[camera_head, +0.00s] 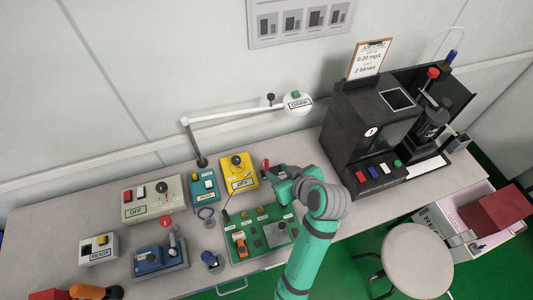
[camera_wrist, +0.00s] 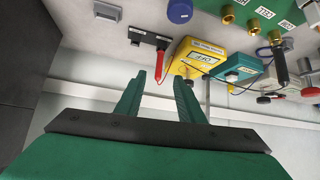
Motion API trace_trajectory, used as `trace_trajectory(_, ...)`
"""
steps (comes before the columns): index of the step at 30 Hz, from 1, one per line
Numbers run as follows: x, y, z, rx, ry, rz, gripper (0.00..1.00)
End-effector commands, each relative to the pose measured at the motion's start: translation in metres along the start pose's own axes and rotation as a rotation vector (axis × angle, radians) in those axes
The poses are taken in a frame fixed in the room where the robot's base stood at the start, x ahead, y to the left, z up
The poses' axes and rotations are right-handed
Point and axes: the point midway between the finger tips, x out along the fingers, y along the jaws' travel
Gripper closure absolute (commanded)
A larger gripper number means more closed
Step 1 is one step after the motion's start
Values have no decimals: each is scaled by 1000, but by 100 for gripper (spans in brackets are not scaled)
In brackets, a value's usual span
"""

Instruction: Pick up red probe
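The red probe (camera_wrist: 160,66) hangs from a black holder (camera_wrist: 150,39) on the grey bench, in the wrist view. In the head view a small bit of red, which seems to be the probe (camera_head: 266,163), shows beside my gripper (camera_head: 274,174). In the wrist view my gripper (camera_wrist: 160,78) is open and empty. The probe appears between its two green fingertips but seems to lie beyond them, apart from the fingers. The yellow tester (camera_head: 232,176), marked OFF, stands just left of the probe in the head view and also shows in the wrist view (camera_wrist: 192,66).
A teal meter (camera_head: 204,186) stands beside the yellow tester. A green board (camera_head: 238,250) lies in front. A large black machine (camera_head: 352,120) stands to the right. A white lamp arm (camera_head: 235,115) reaches over the bench behind. A round stool (camera_head: 417,255) stands in front.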

Motion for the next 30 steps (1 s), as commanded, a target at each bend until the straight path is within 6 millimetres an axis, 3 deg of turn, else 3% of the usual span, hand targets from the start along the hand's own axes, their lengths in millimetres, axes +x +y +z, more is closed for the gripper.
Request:
trace_trajectory(10,42,2,2,4,-2,1,65)
trace_trajectory(17,58,0,1,1,-1,1,65)
trace_trajectory(30,107,-1,3,-1,-1,-1,65)
